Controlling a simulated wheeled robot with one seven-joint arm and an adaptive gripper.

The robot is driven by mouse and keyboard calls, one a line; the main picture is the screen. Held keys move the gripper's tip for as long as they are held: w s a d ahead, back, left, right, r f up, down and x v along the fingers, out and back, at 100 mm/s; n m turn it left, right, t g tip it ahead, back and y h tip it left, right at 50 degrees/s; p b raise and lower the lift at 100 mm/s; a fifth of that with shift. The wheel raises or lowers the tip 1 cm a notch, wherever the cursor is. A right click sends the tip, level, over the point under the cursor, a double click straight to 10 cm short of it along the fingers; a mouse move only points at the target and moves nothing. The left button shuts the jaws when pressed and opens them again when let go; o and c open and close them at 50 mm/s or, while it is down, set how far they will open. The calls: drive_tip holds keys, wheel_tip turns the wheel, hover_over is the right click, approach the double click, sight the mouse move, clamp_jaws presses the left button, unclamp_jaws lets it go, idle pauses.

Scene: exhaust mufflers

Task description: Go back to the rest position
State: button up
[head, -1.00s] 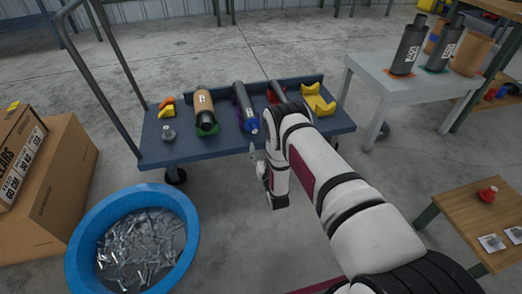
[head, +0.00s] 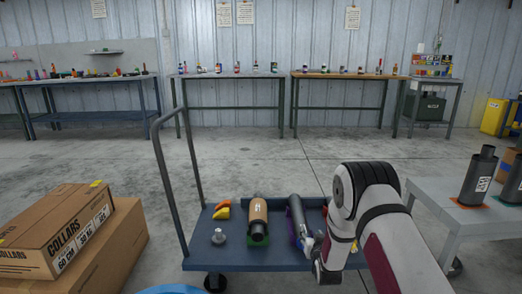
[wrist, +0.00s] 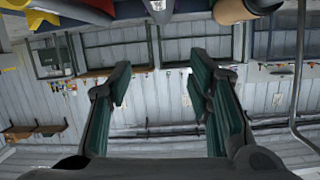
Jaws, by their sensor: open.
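My gripper (head: 320,262) is partly seen in the head view, in front of the right half of a blue cart (head: 205,262). In the wrist view my gripper (wrist: 162,82) is open, with its two green-padded fingers wide apart and nothing between them. The arm is bent, with its white and black links covering the cart's right side. On the cart, a tan and black muffler (head: 257,215) sits in a green holder, and a dark grey muffler (head: 297,217) with purple at its near end lies beside it. Both are apart from the fingers.
A grey fitting (head: 218,237) and red and yellow pieces (head: 222,210) are on the cart's left. Cardboard boxes (head: 60,235) stand at left. A grey table (head: 465,225) with dark mufflers (head: 478,177) stands at right. Open floor lies behind, before the wall benches (head: 240,77).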

wheel_tip(320, 180, up, 10)
drive_tip(key=s+g, duration=0.1)
drive_tip(key=g, duration=0.1)
drive_tip(key=s+r+g, duration=0.5)
drive_tip(key=s+r, duration=1.2)
drive_tip(key=s, duration=0.1)
drive_tip(key=s+r+n+g+p, duration=0.1)
drive_tip(key=s+r+g, duration=0.25)
drive_tip(key=s, duration=1.75)
drive_tip(key=s+r+g, duration=0.2)
drive_tip(key=s+g, duration=0.2)
drive_tip(key=s, duration=1.8)
wheel_tip(320, 180, up, 40)
drive_tip(key=t+p, duration=0.4)
drive_tip(key=p, duration=3.4)
drive_tip(key=shift+w+f, duration=0.2)
drive_tip(key=shift+d, duration=0.1)
